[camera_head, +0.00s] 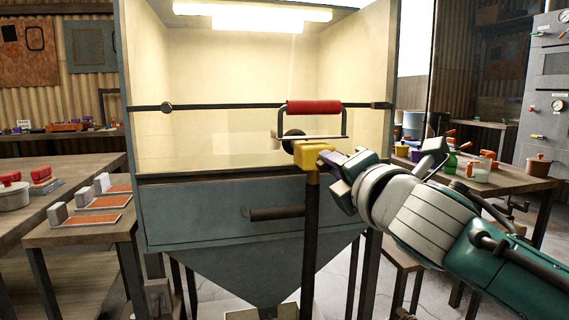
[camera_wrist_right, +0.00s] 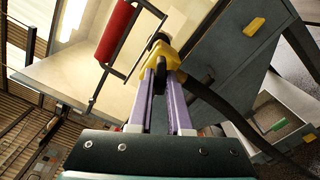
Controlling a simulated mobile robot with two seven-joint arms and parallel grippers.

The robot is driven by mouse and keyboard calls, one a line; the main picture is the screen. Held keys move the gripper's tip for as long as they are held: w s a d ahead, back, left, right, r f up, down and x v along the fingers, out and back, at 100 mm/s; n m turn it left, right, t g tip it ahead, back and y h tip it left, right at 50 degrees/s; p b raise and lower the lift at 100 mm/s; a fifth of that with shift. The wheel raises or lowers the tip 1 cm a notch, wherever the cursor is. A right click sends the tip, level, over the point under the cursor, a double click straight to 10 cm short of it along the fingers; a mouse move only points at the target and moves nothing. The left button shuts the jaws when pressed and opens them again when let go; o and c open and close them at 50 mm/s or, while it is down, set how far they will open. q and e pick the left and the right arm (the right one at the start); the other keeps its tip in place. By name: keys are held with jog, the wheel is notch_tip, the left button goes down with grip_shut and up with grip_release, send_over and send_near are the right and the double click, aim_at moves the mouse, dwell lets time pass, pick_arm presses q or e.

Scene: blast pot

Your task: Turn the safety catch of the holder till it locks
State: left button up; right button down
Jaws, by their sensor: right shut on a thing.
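A yellow piece (camera_head: 312,155) sits at the top of a dark upright bar (camera_head: 310,235), in front of the cabinet (camera_head: 190,200). I take the yellow piece to be the safety catch, but the frames do not make this certain. My right gripper (camera_head: 328,160) reaches it from the right and is shut on it. In the right wrist view the purple fingers end at the yellow piece (camera_wrist_right: 160,62), and the dark bar runs away from it to the lower right. The fingers hide part of the yellow piece. My left gripper is not in view.
A red handle (camera_head: 314,107) on a dark frame is just above the yellow piece. A dark horizontal handle (camera_head: 276,213) is on the cabinet front. A table (camera_head: 80,235) with orange-topped plates stands left; another table (camera_head: 530,183) with pots and a bottle stands right, behind my arm.

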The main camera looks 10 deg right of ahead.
jog(key=shift+f+m, duration=0.15)
jog(key=shift+m, duration=2.65)
jog(key=c, duration=0.8)
grip_release()
jog(key=shift+c, duration=0.2)
jog(key=shift+s, duration=0.1)
jog(key=s+p, duration=0.1)
jog(key=s, duration=0.8)
jog(key=shift+s+d+p, duration=0.2)
jog(key=shift+s+p, duration=0.15)
